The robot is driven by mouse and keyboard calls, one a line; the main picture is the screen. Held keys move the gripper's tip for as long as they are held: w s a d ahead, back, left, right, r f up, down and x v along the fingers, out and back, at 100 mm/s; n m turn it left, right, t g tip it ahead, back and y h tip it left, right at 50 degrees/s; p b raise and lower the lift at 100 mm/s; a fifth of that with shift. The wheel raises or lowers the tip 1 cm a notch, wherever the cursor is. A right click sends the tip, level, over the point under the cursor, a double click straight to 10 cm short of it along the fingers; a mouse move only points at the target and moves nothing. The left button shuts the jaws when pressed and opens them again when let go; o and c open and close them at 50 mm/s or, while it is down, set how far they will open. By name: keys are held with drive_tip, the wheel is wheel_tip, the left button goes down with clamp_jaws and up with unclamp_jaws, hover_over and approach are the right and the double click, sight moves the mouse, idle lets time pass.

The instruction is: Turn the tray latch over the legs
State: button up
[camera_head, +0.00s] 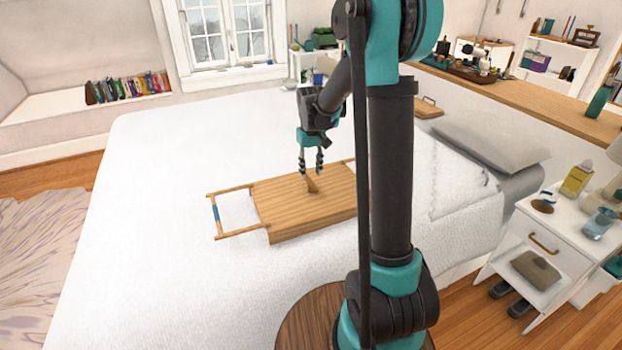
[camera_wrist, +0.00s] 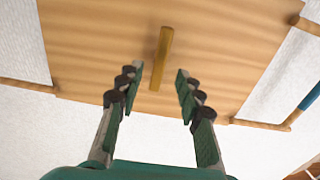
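The wooden tray (camera_head: 290,207) lies on the white bed, its slatted face up. Thin wooden legs stick out past its left end, joined by a bar with a blue band (camera_head: 215,212). The latch (camera_head: 311,184) is a small wooden bar near the middle of the tray face. In the wrist view the latch (camera_wrist: 162,58) stands nearly upright in the picture, just ahead of the fingertips and between their lines. My gripper (camera_head: 312,170) points down over the tray by the latch. Its fingers (camera_wrist: 156,84) are open, with a clear gap and nothing between them.
The bed (camera_head: 160,200) has wide free room left of the tray. A grey pillow (camera_head: 490,145) lies to the right. A white nightstand (camera_head: 545,245) with bottles stands at the right, and a wooden ledge (camera_head: 520,98) runs behind.

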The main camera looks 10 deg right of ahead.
sight(311, 182)
drive_tip(key=shift+f, duration=1.95)
drive_tip(key=shift+c, duration=0.3)
clamp_jaws()
